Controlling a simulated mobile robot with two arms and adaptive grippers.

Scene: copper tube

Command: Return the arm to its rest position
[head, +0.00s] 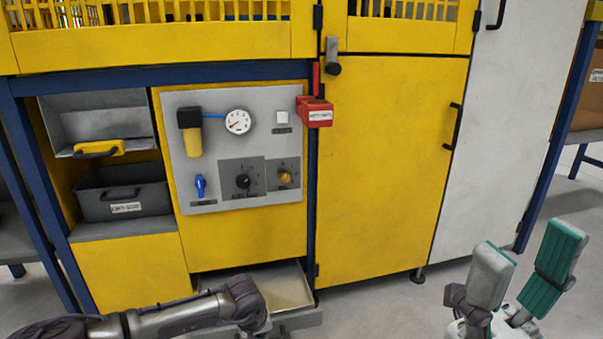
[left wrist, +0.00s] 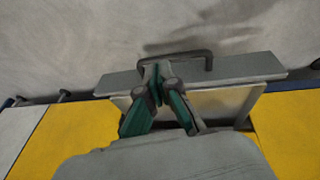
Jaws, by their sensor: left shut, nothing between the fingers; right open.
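My left arm (head: 175,318) reaches in from the bottom left of the head view, its end over the left front part of an open grey drawer (head: 285,282). In the left wrist view my left gripper (left wrist: 158,80) is shut and empty. It appears over the drawer front (left wrist: 240,69), in line with the dark bar handle (left wrist: 182,54); whether it touches the handle I cannot tell. My right gripper (head: 521,290) is at the bottom right of the head view. It is open and empty, its green-padded fingers pointing up, in front of the cabinets.
The drawer stands pulled out under a yellow cabinet with a grey gauge panel (head: 222,142). A yellow door (head: 385,165) and a white cabinet (head: 500,110) stand to the right. Grey bins (head: 125,198) sit at left. Bare floor (head: 375,305) lies between drawer and right gripper.

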